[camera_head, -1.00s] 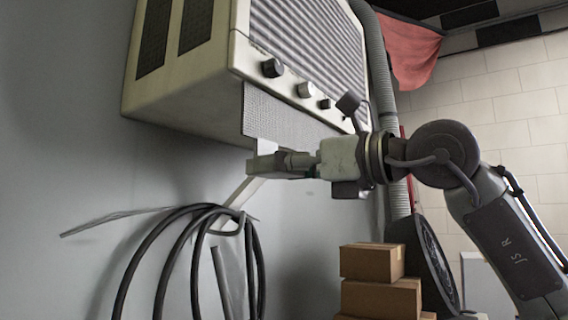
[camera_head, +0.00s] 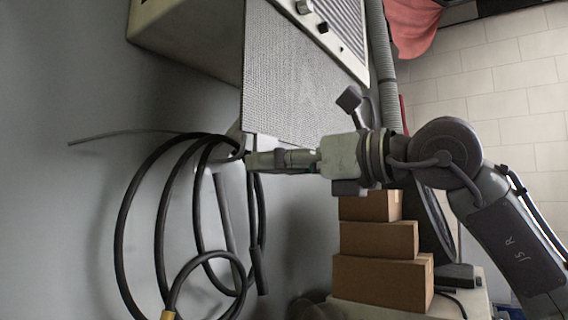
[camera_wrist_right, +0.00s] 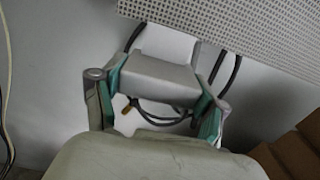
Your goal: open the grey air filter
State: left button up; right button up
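The grey air filter (camera_head: 292,75) is a perforated panel hanging down out of the underside of the cream wall unit (camera_head: 190,35). A long stretch of it shows below the unit. My right gripper (camera_head: 258,159) is at the panel's lower left edge. In the right wrist view, its green-padded fingers close on both sides of a grey block-shaped handle (camera_wrist_right: 160,80), just below the perforated panel (camera_wrist_right: 245,28). Exactly how the handle joins the panel is partly hidden. My left gripper is not in view.
A coiled black hose (camera_head: 122,220) hangs on the wall below and left of the gripper. Stacked cardboard boxes (camera_head: 385,285) stand lower right. A ribbed grey duct (camera_head: 380,70) runs down beside the unit, near a red cloth (camera_head: 412,25).

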jog(key=o, duration=0.4)
jog(key=shift+d, duration=0.1)
jog(key=v, duration=1.2)
jog(key=shift+r, duration=0.1)
